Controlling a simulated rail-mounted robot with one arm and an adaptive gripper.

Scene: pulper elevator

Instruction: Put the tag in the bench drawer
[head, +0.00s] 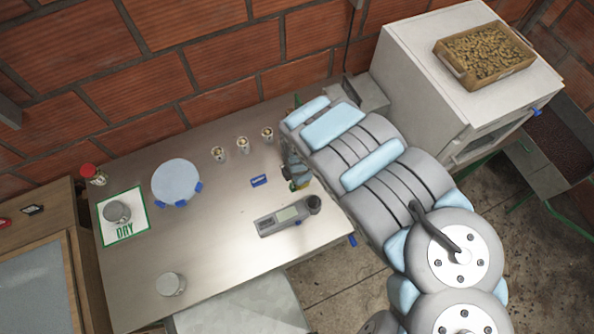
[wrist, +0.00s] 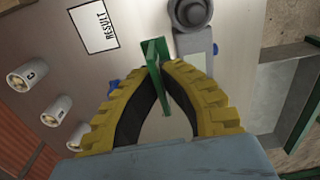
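My gripper (wrist: 155,65) has yellow fingers with dark pads, and their tips close on a thin green piece (wrist: 158,80), which looks like the tag. The piece stands edge-on, so its face does not show. In the head view my gripper (head: 299,184) is over the right part of the metal bench (head: 215,235), largely hidden by my arm. A blue handle (head: 352,240) shows at the bench's right edge. A pale grey panel (head: 243,308) lies below the bench's front edge; I cannot tell whether it is the drawer.
A grey meter (head: 288,216) lies by my gripper. Several cups (head: 242,144), a small blue block (head: 259,181), a round blue-white container (head: 177,182), a DRY mat (head: 132,233) and metal tins (head: 170,284) stand on the bench. A RESULT card (wrist: 92,28) lies near the meter. A white cabinet (head: 420,60) stands behind right.

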